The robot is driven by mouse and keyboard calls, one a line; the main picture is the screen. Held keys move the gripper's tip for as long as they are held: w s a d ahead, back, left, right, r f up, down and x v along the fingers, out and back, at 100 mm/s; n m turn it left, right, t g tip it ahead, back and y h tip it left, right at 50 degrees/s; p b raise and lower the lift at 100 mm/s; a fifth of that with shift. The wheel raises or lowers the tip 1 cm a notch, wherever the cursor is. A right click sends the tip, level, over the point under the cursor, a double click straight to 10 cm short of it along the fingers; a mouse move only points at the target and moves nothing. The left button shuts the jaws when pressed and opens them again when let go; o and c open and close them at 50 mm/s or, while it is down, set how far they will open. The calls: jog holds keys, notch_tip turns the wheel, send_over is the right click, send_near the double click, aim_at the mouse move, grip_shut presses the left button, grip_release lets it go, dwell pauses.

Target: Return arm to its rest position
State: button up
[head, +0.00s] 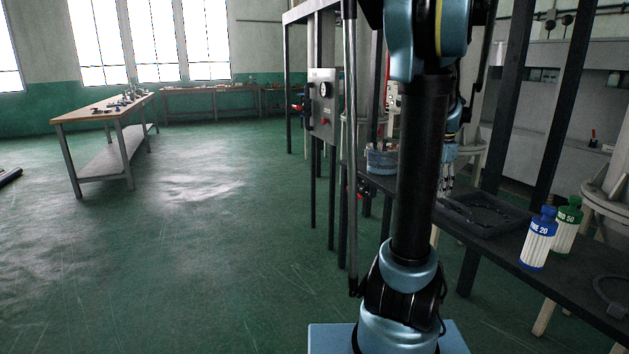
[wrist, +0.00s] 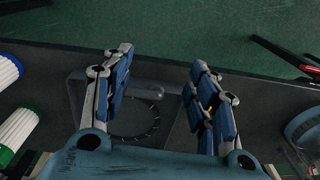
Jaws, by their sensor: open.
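My gripper (head: 446,180) hangs fingers-down over the dark bench in the head view, partly hidden behind my own arm. In the wrist view its two blue-padded fingers (wrist: 162,75) are spread apart with nothing between them. Below them, on the bench, lies a grey bracket-like piece with a dark ring (wrist: 140,118). My arm stands upright in the middle of the head view, with its upper part cut off by the frame's top edge.
A blue-capped bottle (head: 538,240) and a green-capped bottle (head: 567,226) stand on the bench (head: 590,292), right of a black tray (head: 485,214). A clear bluish container (head: 382,161) stands farther back. A steel post and gauge panel (head: 323,105) are left of my arm. Open green floor lies left.

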jog(key=s+a+f+n, duration=0.3)
jog(key=s+a+n, duration=0.4)
jog(key=s+a, duration=0.55)
jog(key=s+a+f+n+t, duration=0.1)
jog(key=s+a+f+n, duration=0.6)
jog(key=s+a+f, duration=0.2)
jog(key=shift+s+a+f+t, duration=0.15)
jog(key=shift+t, duration=0.15)
jog(key=shift+w+f, duration=0.2)
jog(key=shift+w, duration=0.2)
